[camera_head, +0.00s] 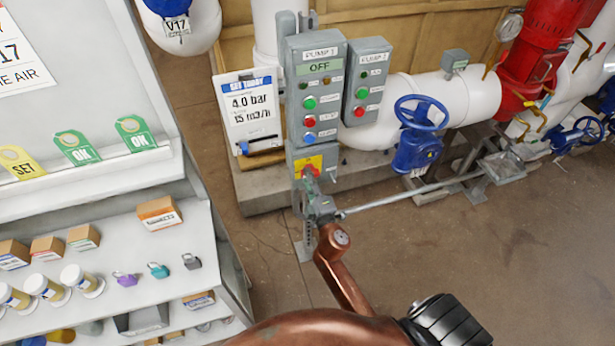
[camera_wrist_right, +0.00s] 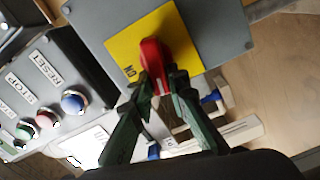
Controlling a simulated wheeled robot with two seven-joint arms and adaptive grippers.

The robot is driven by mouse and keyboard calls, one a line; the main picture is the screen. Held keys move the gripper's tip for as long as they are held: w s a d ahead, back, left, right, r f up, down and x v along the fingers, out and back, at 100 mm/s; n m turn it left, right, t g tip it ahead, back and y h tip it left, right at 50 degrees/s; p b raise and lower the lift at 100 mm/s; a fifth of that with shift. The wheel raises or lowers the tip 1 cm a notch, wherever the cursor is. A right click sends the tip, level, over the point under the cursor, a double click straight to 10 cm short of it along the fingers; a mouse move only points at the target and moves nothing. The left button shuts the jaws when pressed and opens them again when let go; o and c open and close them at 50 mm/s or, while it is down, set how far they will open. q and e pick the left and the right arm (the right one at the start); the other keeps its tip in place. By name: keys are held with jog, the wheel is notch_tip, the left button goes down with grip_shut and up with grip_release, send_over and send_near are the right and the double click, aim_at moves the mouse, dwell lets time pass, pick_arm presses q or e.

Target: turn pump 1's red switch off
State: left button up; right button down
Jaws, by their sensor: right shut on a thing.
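The red switch (camera_head: 311,171) sits on a yellow plate on the lower grey box of the pump 1 panel (camera_head: 314,75). In the right wrist view the red switch handle (camera_wrist_right: 154,58) stands on the yellow plate (camera_wrist_right: 135,50), with the label "ON" near its lower left. My right gripper (camera_head: 312,184) is at the switch, and in the wrist view its two dark fingers (camera_wrist_right: 161,86) are shut on the handle's near end. The panel's display reads "OFF". My left gripper is not in view.
A smaller grey button box (camera_head: 368,80) is right of the panel. A blue valve wheel (camera_head: 421,113) and white pipes stand to the right. A shelf (camera_head: 180,240) with boxes and padlocks fills the left. The floor at right is clear.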

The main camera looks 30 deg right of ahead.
jog(key=shift+f+n, duration=0.3)
jog(key=shift+n, duration=1.2)
jog(key=c, duration=1.8)
grip_release()
jog(key=shift+c, duration=0.2)
jog(key=shift+s, duration=0.1)
jog(key=v, duration=0.7)
jog(key=shift+s, duration=0.15)
